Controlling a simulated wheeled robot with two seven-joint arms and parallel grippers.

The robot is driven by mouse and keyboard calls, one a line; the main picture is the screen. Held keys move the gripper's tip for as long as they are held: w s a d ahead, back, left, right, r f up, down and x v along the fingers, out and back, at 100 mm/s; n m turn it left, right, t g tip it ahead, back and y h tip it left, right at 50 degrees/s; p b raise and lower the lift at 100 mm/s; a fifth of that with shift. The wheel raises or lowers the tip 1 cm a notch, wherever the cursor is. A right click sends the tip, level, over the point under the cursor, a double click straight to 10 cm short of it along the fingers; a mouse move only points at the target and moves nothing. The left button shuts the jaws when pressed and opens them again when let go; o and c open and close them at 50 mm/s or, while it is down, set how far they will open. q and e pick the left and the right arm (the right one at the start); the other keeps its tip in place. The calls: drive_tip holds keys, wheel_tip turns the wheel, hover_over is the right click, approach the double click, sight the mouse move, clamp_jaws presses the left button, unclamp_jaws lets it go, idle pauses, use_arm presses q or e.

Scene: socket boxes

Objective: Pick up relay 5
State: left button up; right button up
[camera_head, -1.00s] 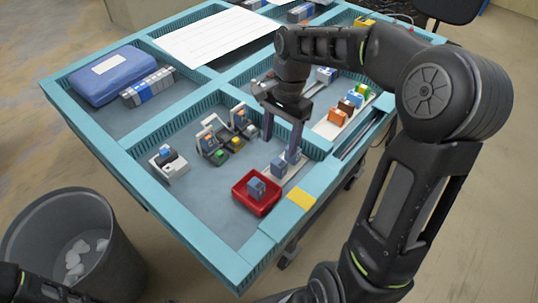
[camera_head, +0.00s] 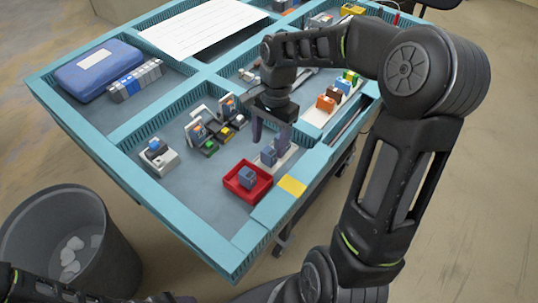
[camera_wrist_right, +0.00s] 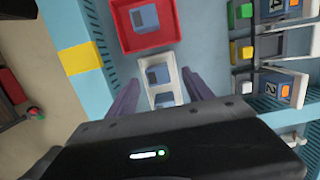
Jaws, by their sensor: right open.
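A blue-grey relay (camera_head: 268,155) stands on a white strip (camera_head: 285,160) at the near right of the teal-walled table. A similar blue-grey relay (camera_head: 246,177) sits in a red tray (camera_head: 238,190). No number is readable on either, so I cannot tell which is relay 5. My right gripper (camera_head: 270,144) is open and points down over the relay on the strip. In the right wrist view its fingers (camera_wrist_right: 160,80) are spread on either side of the white strip and its relay (camera_wrist_right: 162,98), with the red tray (camera_wrist_right: 128,40) beyond. My left gripper is out of view.
Several relays in sockets (camera_head: 212,130) stand left of the right gripper. A white strip with coloured blocks (camera_head: 335,95) lies behind it. Compartment walls (camera_head: 175,112) divide the table. A blue case (camera_head: 98,70) is far left; a bin (camera_head: 75,240) stands near left.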

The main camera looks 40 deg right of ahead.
sight(269, 150)
drive_tip(key=f, duration=0.4)
drive_tip(key=shift+s+a, duration=0.2)
drive_tip(key=shift+s, duration=0.05)
clamp_jaws()
idle(0.7)
